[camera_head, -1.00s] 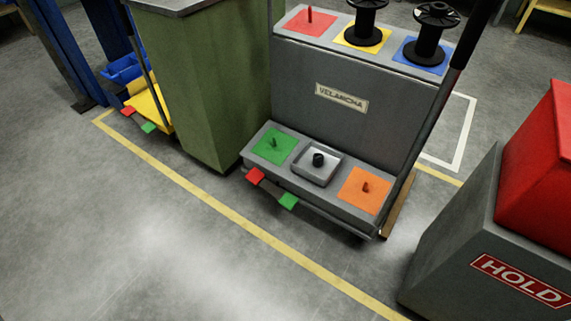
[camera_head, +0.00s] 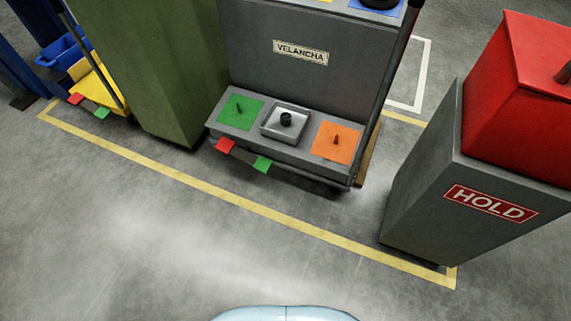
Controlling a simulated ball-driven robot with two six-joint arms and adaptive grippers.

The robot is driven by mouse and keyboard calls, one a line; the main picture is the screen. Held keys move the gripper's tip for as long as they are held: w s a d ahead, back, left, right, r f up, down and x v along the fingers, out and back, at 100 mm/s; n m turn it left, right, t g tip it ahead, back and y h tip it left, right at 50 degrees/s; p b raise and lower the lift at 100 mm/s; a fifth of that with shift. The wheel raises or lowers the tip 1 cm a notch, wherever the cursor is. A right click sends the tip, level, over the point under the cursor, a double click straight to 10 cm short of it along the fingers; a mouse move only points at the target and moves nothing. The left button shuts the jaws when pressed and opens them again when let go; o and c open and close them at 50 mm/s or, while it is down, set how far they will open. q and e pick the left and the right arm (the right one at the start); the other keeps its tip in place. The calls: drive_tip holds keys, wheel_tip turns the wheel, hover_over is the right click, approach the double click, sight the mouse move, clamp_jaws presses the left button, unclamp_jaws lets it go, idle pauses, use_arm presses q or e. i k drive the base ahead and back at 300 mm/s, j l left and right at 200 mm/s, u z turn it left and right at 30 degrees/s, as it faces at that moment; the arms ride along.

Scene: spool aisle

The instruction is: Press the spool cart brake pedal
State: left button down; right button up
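The grey spool cart (camera_head: 305,75) with a VELANCHA label (camera_head: 300,52) stands ahead of me, inside a yellow floor line. Low on its front edge are two small pedals, a red one (camera_head: 224,145) on the left and a green one (camera_head: 262,164) on the right. Which of them is the brake pedal cannot be told from any marking. The cart's lower shelf carries a green pad (camera_head: 240,112), a grey tray (camera_head: 285,121) and an orange pad (camera_head: 336,143), each with a short peg or knob. Neither of my grippers is in view.
A green cabinet (camera_head: 155,75) stands left of the cart. Beyond it a yellow cart (camera_head: 98,90) has its own red and green pedals. A grey HOLD stand (camera_head: 430,185) with a red bin (camera_head: 515,100) is at right. The floor in front is clear.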

sight(225, 145)
drive_tip(key=i+j, duration=0.3)
drive_tip(key=i, duration=0.2)
drive_tip(key=i+j+z, duration=0.1)
drive_tip(key=i+j, duration=0.25)
drive_tip(key=i, duration=0.1)
